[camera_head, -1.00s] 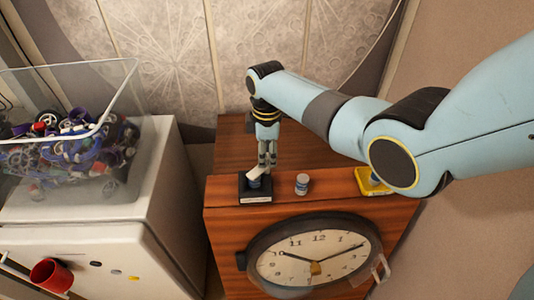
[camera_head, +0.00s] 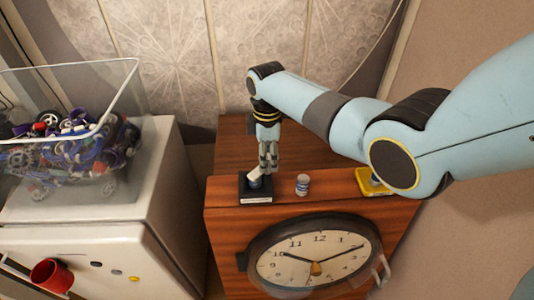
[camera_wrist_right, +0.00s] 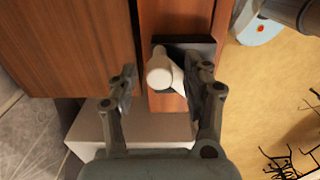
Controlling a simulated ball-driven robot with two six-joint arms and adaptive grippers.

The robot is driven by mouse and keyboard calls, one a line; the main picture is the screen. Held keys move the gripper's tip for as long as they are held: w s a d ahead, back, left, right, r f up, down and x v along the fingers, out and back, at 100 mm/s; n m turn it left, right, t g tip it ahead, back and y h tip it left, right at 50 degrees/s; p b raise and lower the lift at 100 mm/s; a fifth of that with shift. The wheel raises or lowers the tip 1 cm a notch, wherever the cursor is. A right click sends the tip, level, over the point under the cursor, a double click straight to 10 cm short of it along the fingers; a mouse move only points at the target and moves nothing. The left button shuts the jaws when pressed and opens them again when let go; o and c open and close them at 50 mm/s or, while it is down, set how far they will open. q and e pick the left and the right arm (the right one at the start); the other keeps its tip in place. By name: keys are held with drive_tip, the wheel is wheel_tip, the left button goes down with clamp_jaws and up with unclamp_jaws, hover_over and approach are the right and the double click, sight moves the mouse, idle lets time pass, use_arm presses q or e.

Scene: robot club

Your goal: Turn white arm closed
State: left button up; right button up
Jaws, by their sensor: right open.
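The white arm (camera_head: 254,173) sits on a small black base with a white label (camera_head: 256,196), at the left end of the wooden cabinet's front top strip. My right gripper (camera_head: 267,170) is right at the white arm, fingers pointing down. In the wrist view the right gripper (camera_wrist_right: 160,92) is open, its fingers on either side of the white arm; the right finger is close to it, and contact is unclear. My left gripper is out of view.
A small capped jar (camera_head: 302,185) and a yellow-based device (camera_head: 373,183) stand to the right on the wooden cabinet (camera_head: 225,228). A large clock (camera_head: 285,257) is on its front. At left, a clear bin (camera_head: 118,82) of parts stands on a white cabinet (camera_head: 165,180).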

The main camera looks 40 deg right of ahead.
wheel_tip(320, 180, up, 12)
idle(0.5)
idle(0.4)
